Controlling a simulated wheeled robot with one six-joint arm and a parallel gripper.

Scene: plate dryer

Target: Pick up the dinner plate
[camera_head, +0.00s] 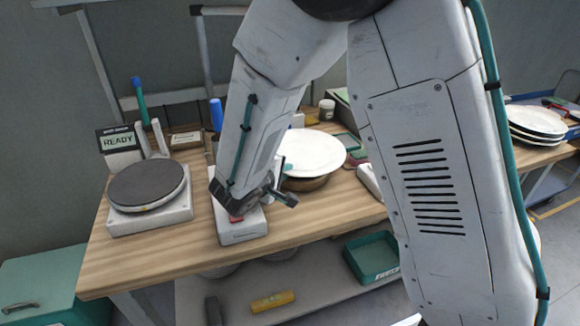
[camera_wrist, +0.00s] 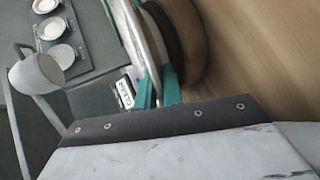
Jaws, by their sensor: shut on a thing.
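The white dinner plate (camera_head: 314,151) lies roughly level over a round brown stand (camera_head: 306,184) on the wooden bench. My gripper (camera_head: 284,166) is at the plate's near left edge, its teal fingertips showing there. In the wrist view, the teal fingers of my gripper (camera_wrist: 158,84) are shut with the rim of the plate (camera_wrist: 148,42) between them. The brown stand (camera_wrist: 190,35) is close beside the plate there, with a dark ring between. I cannot tell whether the plate still touches it.
A dark round disc (camera_head: 147,183) on a white base stands at the bench's left, beside a READY display (camera_head: 118,141). A white box with a red button (camera_head: 238,220) is below my wrist. Stacked plates (camera_head: 537,122) stand at the far right. A green tray (camera_head: 372,258) is on the lower shelf.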

